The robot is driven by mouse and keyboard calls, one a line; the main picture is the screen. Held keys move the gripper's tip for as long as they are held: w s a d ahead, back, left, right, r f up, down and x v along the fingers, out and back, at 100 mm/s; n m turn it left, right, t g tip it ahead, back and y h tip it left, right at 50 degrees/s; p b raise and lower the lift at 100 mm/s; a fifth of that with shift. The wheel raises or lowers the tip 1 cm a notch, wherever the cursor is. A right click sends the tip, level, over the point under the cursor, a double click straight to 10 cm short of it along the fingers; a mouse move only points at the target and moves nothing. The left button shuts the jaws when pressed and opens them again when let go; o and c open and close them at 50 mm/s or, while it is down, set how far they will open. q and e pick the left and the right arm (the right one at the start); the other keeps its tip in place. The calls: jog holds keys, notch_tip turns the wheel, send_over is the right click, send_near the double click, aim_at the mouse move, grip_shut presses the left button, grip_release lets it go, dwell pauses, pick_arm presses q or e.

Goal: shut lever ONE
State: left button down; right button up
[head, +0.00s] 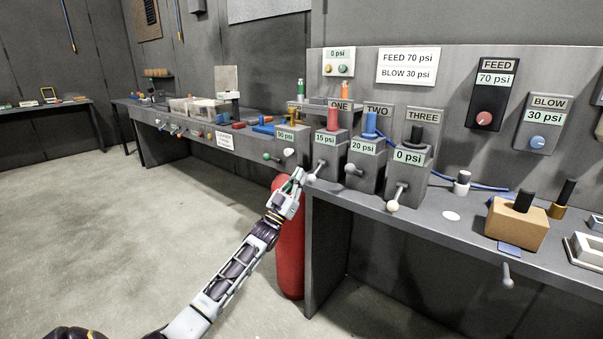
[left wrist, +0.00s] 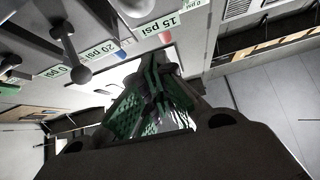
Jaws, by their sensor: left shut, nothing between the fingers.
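Valve box ONE (head: 327,155) is grey with a red top and a label reading 15 psi. Its lever (head: 311,178) is a short rod slanting down and left from the front face, with a pale ball at the end. My left gripper (head: 299,174) is shut and empty, its fingertips just left of that ball; I cannot tell whether they touch. In the left wrist view the gripper (left wrist: 158,95) has its green-padded fingers together, below the 15 psi label (left wrist: 160,25). My right gripper is not in view.
Box TWO (head: 364,165), reading 20 psi, and box THREE (head: 407,178), reading 0 psi, stand close to the right with levers of their own. A 90 psi box (head: 288,136) is left. A red cylinder (head: 290,245) stands below. The floor at left is clear.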

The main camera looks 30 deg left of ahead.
pick_arm(q)
jog(key=v, duration=0.7)
jog(key=shift+f+p, duration=0.3)
jog(key=shift+f, duration=0.05)
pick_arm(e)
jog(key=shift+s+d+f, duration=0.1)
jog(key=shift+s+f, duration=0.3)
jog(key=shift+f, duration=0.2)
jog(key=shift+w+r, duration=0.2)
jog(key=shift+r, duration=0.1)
pick_arm(q)
jog(key=shift+f, duration=0.1)
